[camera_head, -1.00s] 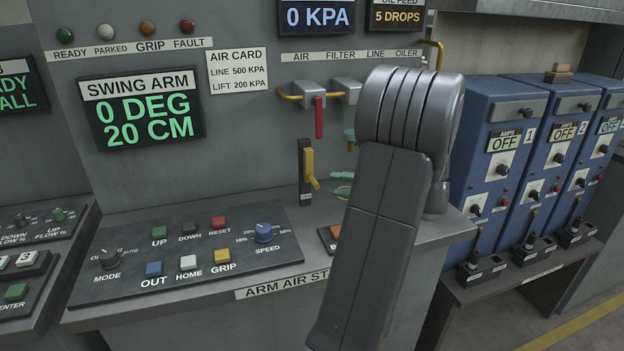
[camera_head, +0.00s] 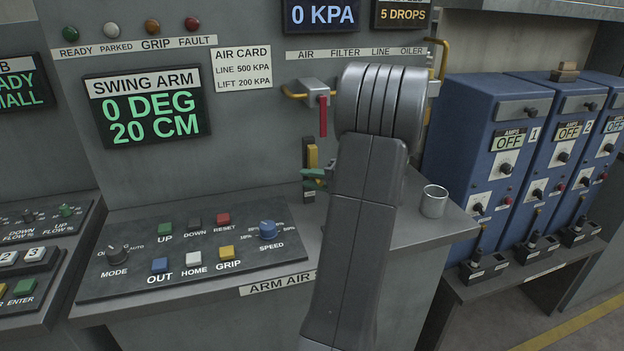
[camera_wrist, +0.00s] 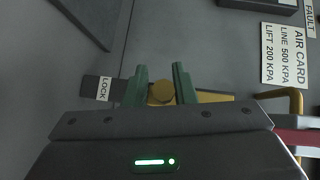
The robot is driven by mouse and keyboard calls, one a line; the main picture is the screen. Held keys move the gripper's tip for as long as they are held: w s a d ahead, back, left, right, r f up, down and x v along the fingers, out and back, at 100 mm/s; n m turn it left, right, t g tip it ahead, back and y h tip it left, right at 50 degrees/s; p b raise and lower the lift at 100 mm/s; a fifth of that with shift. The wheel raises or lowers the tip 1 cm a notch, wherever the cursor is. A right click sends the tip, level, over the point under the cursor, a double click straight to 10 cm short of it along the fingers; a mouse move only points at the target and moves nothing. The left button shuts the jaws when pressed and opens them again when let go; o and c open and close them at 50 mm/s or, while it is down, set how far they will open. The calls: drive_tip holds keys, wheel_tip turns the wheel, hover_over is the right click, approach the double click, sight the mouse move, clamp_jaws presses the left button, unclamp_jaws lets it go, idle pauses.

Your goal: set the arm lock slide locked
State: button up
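The arm lock slide (camera_head: 312,157) is a yellow piece on a dark upright track on the grey panel, right of the swing arm display. The LOCK label (camera_wrist: 104,88) is at the track's left end there, apart from the knob.
A red handle (camera_head: 323,116) and yellow pipe (camera_head: 294,93) are above the slide. A metal cup (camera_head: 433,201) stands on the ledge at right. The button panel (camera_head: 115,284) is below left. Blue cabinets (camera_head: 480,130) stand at right. My arm hides part of the ledge.

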drive_tip(key=shift+r, duration=0.1)
clamp_jaws()
drive_tip(key=shift+r+p, duration=0.6)
drive_tip(key=shift+r, duration=1.9)
drive_tip(key=shift+o, duration=2.2)
unclamp_jaws()
drive_tip(key=shift+r, duration=0.1)
drive_tip(key=shift+d, duration=0.1)
